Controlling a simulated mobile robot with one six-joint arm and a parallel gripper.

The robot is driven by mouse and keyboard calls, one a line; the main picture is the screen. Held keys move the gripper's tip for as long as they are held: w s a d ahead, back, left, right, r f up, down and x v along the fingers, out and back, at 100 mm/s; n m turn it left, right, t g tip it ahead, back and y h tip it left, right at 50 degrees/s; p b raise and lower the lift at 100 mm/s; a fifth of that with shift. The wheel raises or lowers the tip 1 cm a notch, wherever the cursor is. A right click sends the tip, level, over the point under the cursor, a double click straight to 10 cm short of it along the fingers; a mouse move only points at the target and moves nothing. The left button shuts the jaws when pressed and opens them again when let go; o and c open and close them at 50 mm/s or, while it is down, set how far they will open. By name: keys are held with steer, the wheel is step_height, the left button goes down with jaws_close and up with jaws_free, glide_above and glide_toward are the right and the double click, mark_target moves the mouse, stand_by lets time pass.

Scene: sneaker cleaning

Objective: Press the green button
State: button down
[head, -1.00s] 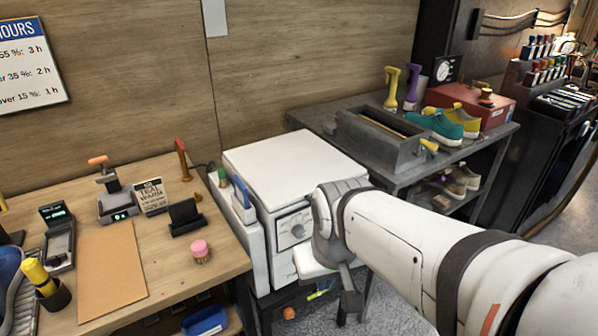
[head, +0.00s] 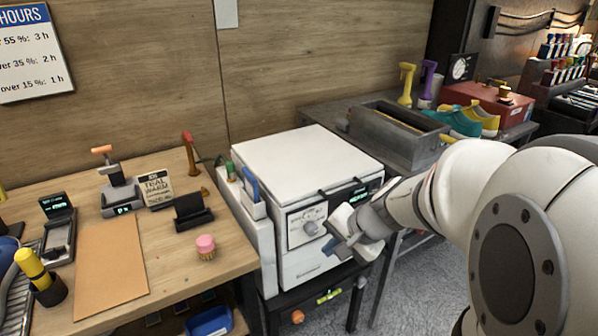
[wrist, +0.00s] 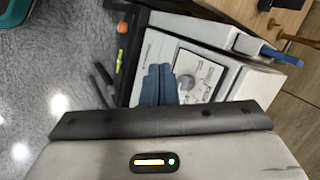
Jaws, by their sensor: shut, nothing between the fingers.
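The white box-shaped machine (head: 305,165) stands beside the wooden bench, with a round dial (head: 311,227) and a dark display strip (head: 352,198) on its front. In the wrist view the machine (wrist: 228,75) lies on its side in the picture, with its dial (wrist: 186,84) beside my fingers. My gripper (head: 336,247) is shut and empty, in front of the lower right part of the machine's front. Its blue-grey fingers also show in the wrist view (wrist: 159,84). I cannot make out a green button; my gripper hides part of the front. I cannot tell whether the fingers touch it.
The bench on the left holds a brown mat (head: 110,258), a pink-topped brush (head: 205,247) and several tools. A grey metal table to the right holds a grey open box (head: 395,137) and teal shoes (head: 456,122). A dark low stand is under the machine.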

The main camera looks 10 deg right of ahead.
steer(key=w+d+f+m+t+h+b, duration=0.1)
steer(key=w+d+f+m+t+b, duration=0.1)
steer(key=w+d+f+m, duration=0.2)
steer(key=w+d+f+m+t+h+b, duration=0.2)
steer(key=w+d+f+m, duration=0.2)
steer(key=d+f+m, duration=0.4)
steer(key=d, duration=0.5)
steer(key=shift+w+m, duration=0.3)
steer(key=shift+m, duration=0.1)
steer(key=w+a, duration=0.3)
steer(key=w, duration=0.5)
steer(key=shift+w+p, duration=0.15)
steer(key=shift+p, duration=0.15)
steer(key=shift+w, duration=0.1)
stand_by(0.6)
steer(key=shift+w+a, duration=0.1)
steer(key=shift+w, duration=0.3)
